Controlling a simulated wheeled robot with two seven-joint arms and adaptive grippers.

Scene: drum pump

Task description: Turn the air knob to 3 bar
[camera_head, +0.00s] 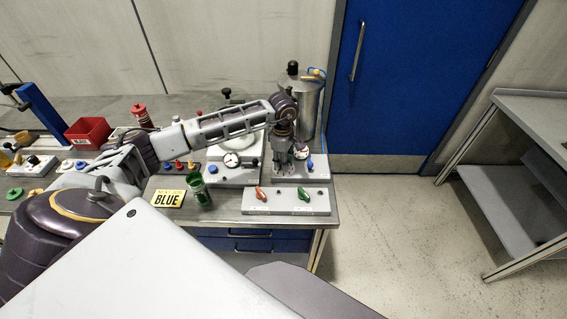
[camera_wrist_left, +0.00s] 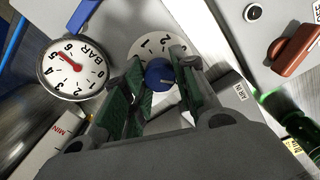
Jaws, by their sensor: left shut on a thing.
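The blue air knob (camera_wrist_left: 160,75) sits on a round white number dial (camera_wrist_left: 146,45) in the left wrist view. My left gripper (camera_wrist_left: 158,88) has its green-padded fingers on either side of the knob and is shut on it. In the head view my left gripper (camera_head: 284,164) points down at the panel and hides the knob. A round BAR gauge (camera_wrist_left: 76,70) stands beside the dial; its red needle points near the 5, though the exact reading is hard to tell. The gauge also shows in the head view (camera_head: 301,151). My right gripper is not in view.
A red handle (camera_head: 261,193) and a green handle (camera_head: 303,194) stand on the front panel. A steel drum (camera_head: 308,103) stands behind. Another gauge (camera_head: 231,159) is left of the gripper.

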